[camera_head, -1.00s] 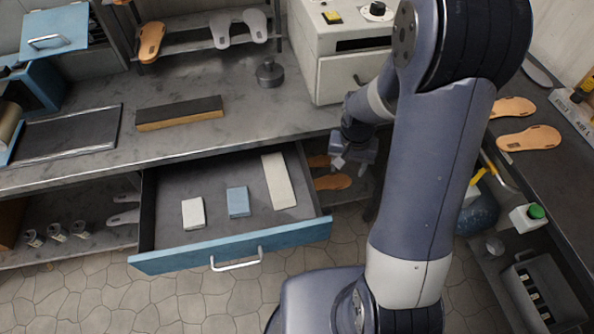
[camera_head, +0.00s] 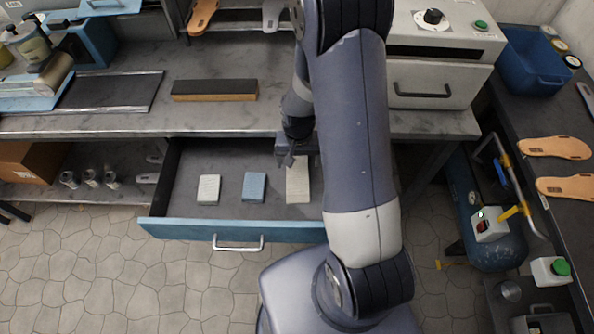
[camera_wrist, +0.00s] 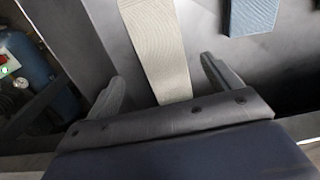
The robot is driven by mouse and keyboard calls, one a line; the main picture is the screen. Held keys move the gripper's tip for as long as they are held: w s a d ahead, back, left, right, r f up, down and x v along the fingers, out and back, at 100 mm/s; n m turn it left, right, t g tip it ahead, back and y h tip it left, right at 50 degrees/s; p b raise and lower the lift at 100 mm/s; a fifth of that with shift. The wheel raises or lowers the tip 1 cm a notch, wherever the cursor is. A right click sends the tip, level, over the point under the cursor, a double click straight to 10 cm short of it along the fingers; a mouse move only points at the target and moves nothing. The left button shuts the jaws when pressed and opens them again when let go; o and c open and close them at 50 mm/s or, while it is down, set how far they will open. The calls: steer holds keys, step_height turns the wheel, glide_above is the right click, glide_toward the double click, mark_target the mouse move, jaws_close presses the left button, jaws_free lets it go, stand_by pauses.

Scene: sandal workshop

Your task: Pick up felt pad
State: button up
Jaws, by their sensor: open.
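A long, flat cream pad (camera_head: 298,188), which looks like the felt pad, lies in the open drawer (camera_head: 190,227), at the right of the items there. My arm hides part of the drawer's right side. My gripper (camera_head: 290,158) is above the drawer, near the pad's far end. In the wrist view, my gripper's two fingers (camera_wrist: 164,85) are apart, with the ribbed cream pad (camera_wrist: 160,45) showing between and beyond them. Nothing is held. A blue block (camera_head: 254,186) lies left of the pad; it also shows in the wrist view (camera_wrist: 252,14).
A small whitish block (camera_head: 208,189) lies left of the blue block. The bench edge (camera_head: 110,126) runs just behind and above the drawer. A dark-topped wooden block (camera_head: 214,90) lies on the bench. A white oven-like box (camera_head: 440,60) stands at the back right.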

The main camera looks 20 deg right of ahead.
mark_target(296, 171)
steer(key=shift+w+f+p, duration=0.2)
steer(key=shift+f+p, duration=0.2)
steer(key=shift+f, duration=1)
steer(key=shift+w+f+p, duration=0.2)
steer(key=shift+f+p, duration=0.15)
steer(key=shift+f, duration=1)
steer(key=shift+c, duration=0.5)
steer(key=c, duration=1)
steer(key=shift+o, duration=0.2)
steer(key=shift+r, duration=0.1)
steer(key=shift+w+a+r+b, duration=0.1)
steer(key=shift+a+r+b, duration=0.15)
steer(key=shift+b, duration=0.25)
step_height(296, 171, up, 6)
steer(key=shift+r+b, duration=0.25)
steer(key=shift+b, duration=0.3)
steer(key=w+a+b, duration=0.2)
steer(key=w+a, duration=0.1)
steer(key=a, duration=0.6)
steer(key=w+a+b, duration=0.2)
steer(key=w+a, duration=0.1)
steer(key=a, duration=0.6)
steer(key=shift+a, duration=0.3)
